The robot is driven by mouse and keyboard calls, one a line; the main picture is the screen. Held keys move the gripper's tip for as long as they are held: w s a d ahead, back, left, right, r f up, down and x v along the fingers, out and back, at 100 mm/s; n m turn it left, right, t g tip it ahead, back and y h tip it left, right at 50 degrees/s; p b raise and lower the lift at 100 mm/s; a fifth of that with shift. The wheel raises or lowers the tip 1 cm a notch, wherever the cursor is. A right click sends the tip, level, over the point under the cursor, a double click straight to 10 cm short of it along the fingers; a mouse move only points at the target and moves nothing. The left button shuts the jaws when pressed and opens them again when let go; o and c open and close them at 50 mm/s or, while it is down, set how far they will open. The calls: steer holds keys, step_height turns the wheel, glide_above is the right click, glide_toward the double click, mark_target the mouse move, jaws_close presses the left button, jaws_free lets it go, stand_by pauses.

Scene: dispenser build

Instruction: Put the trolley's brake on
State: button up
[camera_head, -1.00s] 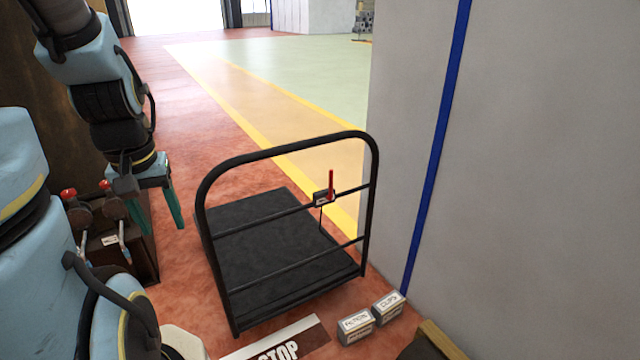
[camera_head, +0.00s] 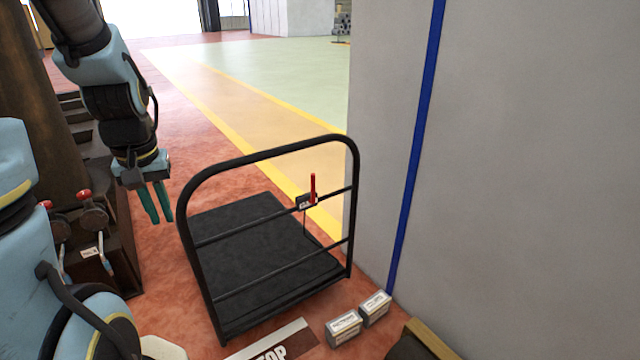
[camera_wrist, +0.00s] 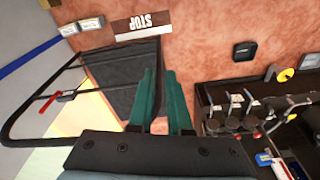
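The trolley (camera_head: 250,240) has a black flat deck and a black tubular handle frame at its near end. A red brake lever (camera_head: 313,188) stands upright on a small dark box on the frame's upper crossbar. In the wrist view the lever (camera_wrist: 48,103) shows at the left, on the trolley's frame (camera_wrist: 20,115). My gripper (camera_head: 162,220) points down, left of the trolley and well away from the lever. Its two teal fingers are empty, with a narrow gap between them, also in the wrist view (camera_wrist: 160,72).
Two labelled boxes (camera_head: 344,328) (camera_head: 375,308) and a STOP floor sign (camera_head: 272,345) lie in front of the trolley. A grey wall (camera_head: 520,180) rises close on its right. Green floor (camera_head: 270,75) is clear behind.

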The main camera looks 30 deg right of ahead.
steer(key=shift+m+t+y, duration=0.4)
steer(key=shift+m, duration=0.3)
steer(key=w+d, duration=0.3)
steer(key=w+d+f+p, duration=0.1)
steer(key=w+d, duration=0.2)
steer(key=d, duration=0.1)
steer(key=w+d+f, duration=0.1)
steer(key=w+d, duration=0.1)
steer(key=d, duration=0.2)
steer(key=shift+w+p, duration=0.3)
steer(key=shift+w, duration=0.1)
jaws_close()
steer(key=d+f+m+t+p, duration=0.1)
steer(key=d+f+m+t, duration=0.1)
steer(key=d, duration=1.5)
steer(key=d+f+m+t+p, duration=0.2)
steer(key=d+f+m+t, duration=0.1)
steer(key=d, duration=1.4)
steer(key=shift+d+m, duration=0.3)
steer(key=shift+d, duration=0.05)
steer(key=p, duration=0.4)
glide_toward(312, 188)
steer(key=d+f, duration=0.4)
steer(key=shift+w+a+f+p, duration=0.15)
steer(key=shift+w+a+p, duration=0.45)
steer(key=shift+w, duration=0.25)
steer(key=shift+w+a+f+p, duration=0.2)
steer(key=shift+w+a+p, duration=0.4)
steer(key=shift+w, duration=0.2)
